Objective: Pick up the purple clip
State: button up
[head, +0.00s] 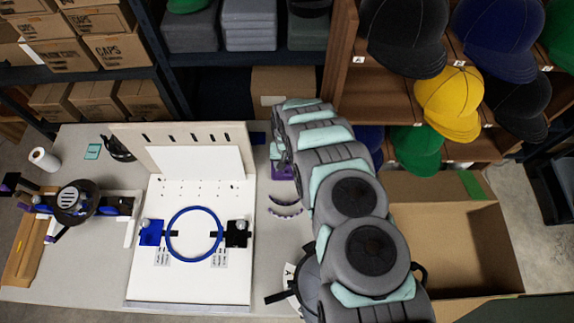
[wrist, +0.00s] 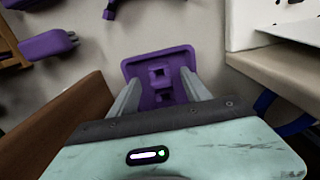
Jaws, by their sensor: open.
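In the wrist view, my gripper (wrist: 161,80) is open, with one grey finger on each side of a purple piece (wrist: 146,66). This piece looks like the purple clip: a rounded plate with small square features on its face. Both fingers overlap its sides in the picture; I cannot tell whether they touch it. In the head view, a purple patch (head: 283,173) shows beside my arm, between the white board and the arm. The arm hides the rest of it and most of the gripper.
The white board (head: 145,285) with a blue hoop (head: 169,230) is left of my arm. An open cardboard box (head: 470,240) is at right. Another purple piece (wrist: 47,45) is left in the wrist view.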

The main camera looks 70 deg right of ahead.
aim_at(287, 171)
notch_tip(287, 171, down, 2)
jog(key=shift+f, duration=0.1)
jog(key=shift+c, duration=0.5)
grip_shut()
